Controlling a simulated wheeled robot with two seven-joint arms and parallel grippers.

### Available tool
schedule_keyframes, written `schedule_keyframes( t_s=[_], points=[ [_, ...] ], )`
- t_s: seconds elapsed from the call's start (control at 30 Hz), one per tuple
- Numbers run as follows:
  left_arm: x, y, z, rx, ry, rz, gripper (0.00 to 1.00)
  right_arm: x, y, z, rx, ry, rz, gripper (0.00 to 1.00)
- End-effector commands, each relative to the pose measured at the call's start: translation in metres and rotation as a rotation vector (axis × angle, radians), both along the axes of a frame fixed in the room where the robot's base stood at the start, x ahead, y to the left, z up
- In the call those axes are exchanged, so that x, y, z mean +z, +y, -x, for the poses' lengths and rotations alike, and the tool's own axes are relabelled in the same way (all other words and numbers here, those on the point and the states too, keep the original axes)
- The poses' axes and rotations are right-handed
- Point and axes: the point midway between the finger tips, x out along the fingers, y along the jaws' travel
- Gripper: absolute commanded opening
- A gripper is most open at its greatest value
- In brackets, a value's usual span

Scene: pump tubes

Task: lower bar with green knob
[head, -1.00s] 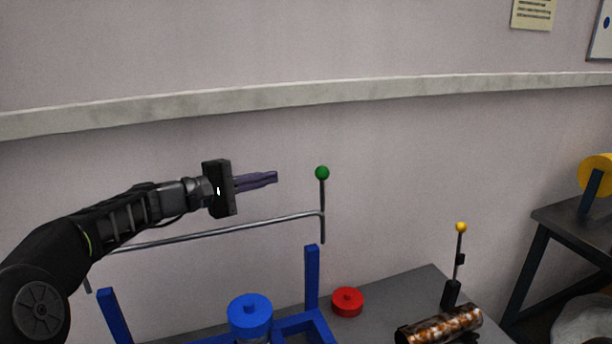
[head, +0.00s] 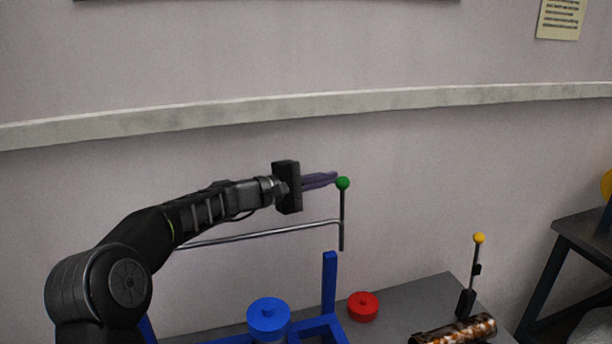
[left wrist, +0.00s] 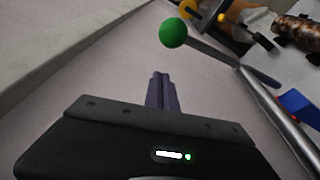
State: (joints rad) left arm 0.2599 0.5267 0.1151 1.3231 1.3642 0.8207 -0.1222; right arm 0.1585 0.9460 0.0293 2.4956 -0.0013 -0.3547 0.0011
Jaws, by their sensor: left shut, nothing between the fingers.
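The green knob (head: 342,183) tops a short upright rod at the right end of the grey metal bar (head: 270,233). The bar is raised above the blue frame (head: 329,285). My left gripper (head: 334,177) is shut and empty, its purple fingers pointing right with the tips right beside the knob in the head view. In the left wrist view the knob (left wrist: 173,32) is ahead of the shut fingertips (left wrist: 161,75), slightly right, with a gap between them in the picture. The bar (left wrist: 275,110) runs along the right there. My right gripper is not in view.
A blue round cap (head: 268,315) and a red round cap (head: 363,306) are below the bar. A yellow-knobbed lever (head: 478,239) and a speckled cylinder (head: 455,331) are at the right of the grey table (head: 425,294). The wall is behind; the space above the bar is free.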

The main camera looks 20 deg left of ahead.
Motion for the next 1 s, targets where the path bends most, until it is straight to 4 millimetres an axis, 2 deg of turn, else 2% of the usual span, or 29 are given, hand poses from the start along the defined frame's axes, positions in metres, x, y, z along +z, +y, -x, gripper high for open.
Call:
schedule_keyframes(
  t_s=[0.1,0.3,0.77,1.0],
  points=[
    [0.007,-0.006,0.019,0.001,-0.001,-0.001,0.0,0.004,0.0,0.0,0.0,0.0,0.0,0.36],
    [0.01,-0.014,0.034,0.0,0.0,0.0,0.0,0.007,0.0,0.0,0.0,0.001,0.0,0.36],
    [0.01,-0.014,0.036,0.001,-0.003,-0.002,0.0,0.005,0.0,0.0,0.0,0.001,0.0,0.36],
    [0.007,-0.007,0.04,0.002,-0.036,-0.024,0.0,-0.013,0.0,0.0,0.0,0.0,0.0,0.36]
  ],
)
